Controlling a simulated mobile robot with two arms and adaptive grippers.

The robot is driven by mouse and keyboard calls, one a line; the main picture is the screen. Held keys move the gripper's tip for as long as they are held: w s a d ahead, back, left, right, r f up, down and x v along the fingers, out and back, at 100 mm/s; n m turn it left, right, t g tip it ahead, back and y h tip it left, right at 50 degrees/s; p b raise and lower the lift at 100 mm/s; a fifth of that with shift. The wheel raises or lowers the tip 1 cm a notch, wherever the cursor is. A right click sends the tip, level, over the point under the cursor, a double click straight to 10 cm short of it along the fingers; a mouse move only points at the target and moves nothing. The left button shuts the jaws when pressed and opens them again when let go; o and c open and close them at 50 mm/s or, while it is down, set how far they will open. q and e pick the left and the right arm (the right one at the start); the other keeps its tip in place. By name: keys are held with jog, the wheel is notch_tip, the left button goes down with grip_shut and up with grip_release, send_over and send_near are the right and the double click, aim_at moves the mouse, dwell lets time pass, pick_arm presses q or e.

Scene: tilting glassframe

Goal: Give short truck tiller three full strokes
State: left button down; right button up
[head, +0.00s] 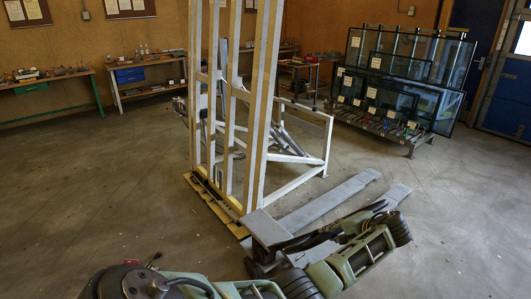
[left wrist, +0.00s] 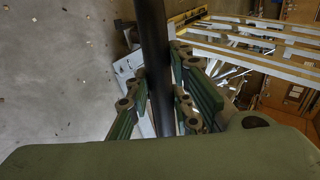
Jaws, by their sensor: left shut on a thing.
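The tiller is a straight black bar (left wrist: 153,50) that runs down the middle of the left wrist view. My left gripper (left wrist: 158,95) has its green and grey fingers on both sides of the bar and is shut on it. In the head view my left arm reaches to the right along the bottom, and my left gripper (head: 368,215) is partly hidden among its links beside the forks. The grey pallet truck (head: 265,228) stands low at the foot of the frame, its forks (head: 335,198) pointing up and right. My right gripper is not in view.
A tall white and yellow glass frame (head: 260,110) stands on a yellow-edged base just behind the truck. A rack of glass panes (head: 400,85) stands at the back right. Workbenches (head: 150,80) line the back left wall. The floor at left and right is clear.

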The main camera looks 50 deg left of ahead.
pick_arm(q)
jog(key=w+a+r, duration=0.1)
jog(key=a+r, duration=0.5)
jog(key=a, duration=0.4)
jog(key=shift+r, duration=0.4)
jog(key=shift+w+a, duration=0.1)
jog(key=w+a+r+b, duration=0.1)
jog(key=a+r, duration=0.4)
jog(key=a, duration=0.5)
jog(key=shift+a+r, duration=0.15)
jog(key=shift+a, duration=0.2)
jog(key=shift+w, duration=0.1)
